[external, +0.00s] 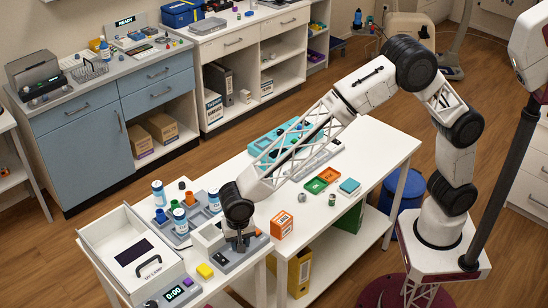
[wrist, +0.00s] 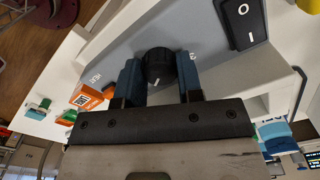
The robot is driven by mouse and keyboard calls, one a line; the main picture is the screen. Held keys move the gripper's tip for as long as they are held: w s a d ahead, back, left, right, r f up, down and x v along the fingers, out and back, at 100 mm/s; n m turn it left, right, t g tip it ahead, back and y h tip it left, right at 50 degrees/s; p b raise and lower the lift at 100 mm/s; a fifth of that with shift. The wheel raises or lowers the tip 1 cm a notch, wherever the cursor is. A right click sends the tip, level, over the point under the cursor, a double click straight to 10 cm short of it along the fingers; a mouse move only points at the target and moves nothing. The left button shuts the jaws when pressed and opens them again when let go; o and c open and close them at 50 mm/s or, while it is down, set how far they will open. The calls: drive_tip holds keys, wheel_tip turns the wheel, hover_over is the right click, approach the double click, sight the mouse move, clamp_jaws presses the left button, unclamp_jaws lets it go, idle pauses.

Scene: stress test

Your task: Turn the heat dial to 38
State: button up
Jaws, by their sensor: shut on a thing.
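The heat dial (wrist: 158,64) is a black round knob with a white pointer mark, on the grey panel (wrist: 110,62) of a white device. The word HEAT shows on the panel left of the knob. My gripper (wrist: 159,72) has its two blue fingers on either side of the knob and is shut on it. The pointer mark faces the lower part of the wrist view, towards the gripper body. Scale numbers are mostly hidden or too small to read. In the external view my gripper (external: 238,243) is down at the device (external: 208,237) and covers the dial.
A black rocker switch (wrist: 241,20) sits close to the right finger. An orange box (external: 283,225) stands right of the device. The table's middle has free room.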

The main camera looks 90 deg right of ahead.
drive_tip(key=shift+r, duration=0.1)
drive_tip(key=o, duration=0.7)
drive_tip(key=shift+c, duration=0.2)
drive_tip(key=shift+r, duration=3.9)
